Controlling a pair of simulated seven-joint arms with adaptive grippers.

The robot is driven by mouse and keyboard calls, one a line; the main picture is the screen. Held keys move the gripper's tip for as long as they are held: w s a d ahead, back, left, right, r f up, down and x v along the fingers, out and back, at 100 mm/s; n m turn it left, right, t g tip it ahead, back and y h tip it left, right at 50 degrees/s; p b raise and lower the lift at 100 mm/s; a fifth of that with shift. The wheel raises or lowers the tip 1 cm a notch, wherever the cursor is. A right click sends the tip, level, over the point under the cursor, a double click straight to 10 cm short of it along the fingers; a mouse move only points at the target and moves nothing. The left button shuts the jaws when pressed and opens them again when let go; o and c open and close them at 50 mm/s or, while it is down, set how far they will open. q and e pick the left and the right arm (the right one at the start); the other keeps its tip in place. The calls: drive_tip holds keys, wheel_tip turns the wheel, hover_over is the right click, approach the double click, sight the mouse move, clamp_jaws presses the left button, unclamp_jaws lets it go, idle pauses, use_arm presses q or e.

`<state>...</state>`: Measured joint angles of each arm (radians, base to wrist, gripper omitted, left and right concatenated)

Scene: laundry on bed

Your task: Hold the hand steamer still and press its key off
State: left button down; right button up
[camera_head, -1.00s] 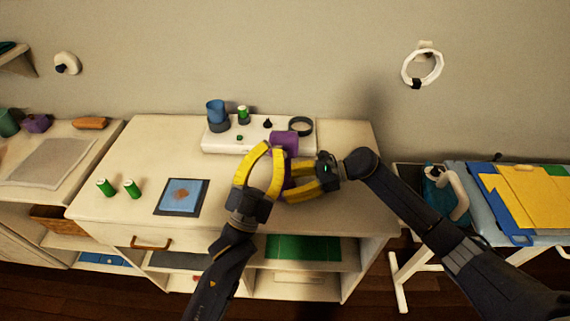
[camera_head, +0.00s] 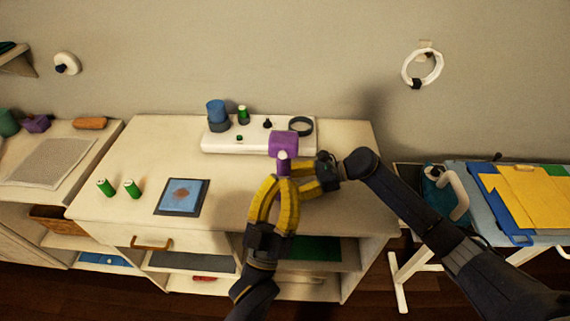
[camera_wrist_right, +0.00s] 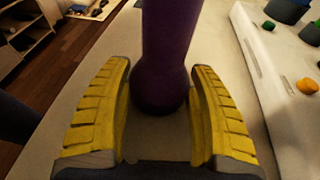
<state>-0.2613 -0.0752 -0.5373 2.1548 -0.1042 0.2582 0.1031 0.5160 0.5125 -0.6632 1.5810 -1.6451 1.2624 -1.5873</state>
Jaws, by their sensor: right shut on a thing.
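The hand steamer is purple, with a boxy head (camera_head: 283,143) on top and a pale key or cap (camera_head: 283,160) just below it. The lower handle is hidden.
A white tray (camera_head: 262,148) with a blue cup (camera_head: 216,109), a green spool and a dark ring lies behind the steamer. The dresser top's middle is clear.

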sight(284, 158)
use_arm(q)
drive_tip(key=shift+w+d, duration=0.2)
drive_tip(key=shift+w, duration=1.4)
drive_tip(key=shift+w+d, duration=0.2)
drive_tip(key=shift+w, duration=1.35)
use_arm(e)
drive_tip(key=shift+c, duration=0.2)
use_arm(q)
drive_tip(key=shift+w, duration=0.15)
drive_tip(key=shift+w+d, duration=0.1)
drive_tip(key=shift+w, duration=0.2)
drive_tip(key=shift+s, duration=0.55)
drive_tip(key=shift+s+a, duration=0.15)
drive_tip(key=shift+s, duration=0.8)
drive_tip(key=shift+s+a, duration=0.2)
drive_tip(key=shift+s, duration=0.8)
drive_tip(key=shift+s+a, duration=0.15)
drive_tip(key=shift+s, duration=0.8)
